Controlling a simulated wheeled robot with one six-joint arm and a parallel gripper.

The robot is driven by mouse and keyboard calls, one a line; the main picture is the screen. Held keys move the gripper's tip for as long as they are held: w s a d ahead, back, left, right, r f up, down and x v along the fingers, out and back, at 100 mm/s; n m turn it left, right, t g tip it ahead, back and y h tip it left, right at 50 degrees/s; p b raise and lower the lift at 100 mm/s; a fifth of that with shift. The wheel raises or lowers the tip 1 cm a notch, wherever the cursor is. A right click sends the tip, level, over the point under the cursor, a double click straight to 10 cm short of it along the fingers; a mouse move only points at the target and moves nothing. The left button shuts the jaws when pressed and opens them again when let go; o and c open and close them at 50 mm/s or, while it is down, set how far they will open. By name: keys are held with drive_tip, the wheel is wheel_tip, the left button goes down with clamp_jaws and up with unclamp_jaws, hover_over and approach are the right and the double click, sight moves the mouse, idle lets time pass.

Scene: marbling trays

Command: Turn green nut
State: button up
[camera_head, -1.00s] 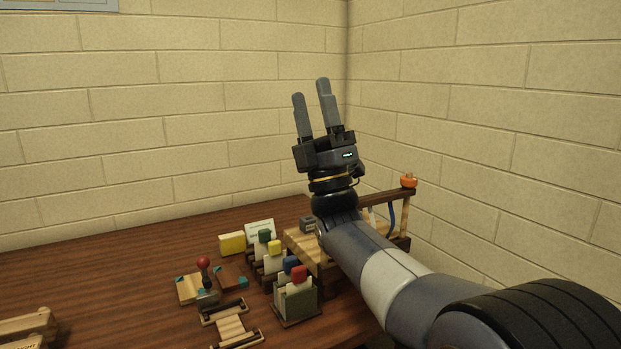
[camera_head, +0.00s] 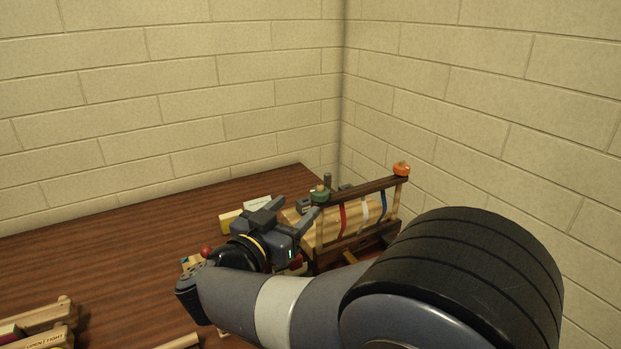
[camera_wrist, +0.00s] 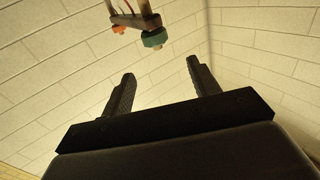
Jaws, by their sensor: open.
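The green nut (camera_head: 320,194) sits on the left end of the wooden frame's top bar in the head view. It also shows at the top of the wrist view (camera_wrist: 154,39), beyond and between the fingers. My gripper (camera_head: 306,206) is open, with its fingers pointing right toward the green nut. In the wrist view my gripper (camera_wrist: 160,82) has its two fingers wide apart with nothing between the tips. The nut appears apart from the fingers in the wrist view. In the head view, one fingertip overlaps the area near the nut, and contact cannot be told.
An orange nut (camera_head: 401,169) sits on the right end of the top bar (camera_head: 362,187). Red, white and blue strips hang below it. A yellow block (camera_head: 230,221) lies behind my gripper.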

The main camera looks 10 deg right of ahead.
sight(316, 196)
drive_tip(key=x, duration=0.7)
drive_tip(key=f+x, duration=0.1)
drive_tip(key=x, duration=0.2)
drive_tip(key=shift+d+f, duration=0.1)
drive_tip(key=shift+d, duration=0.15)
drive_tip(key=c, duration=1)
drive_tip(key=shift+y, duration=0.4)
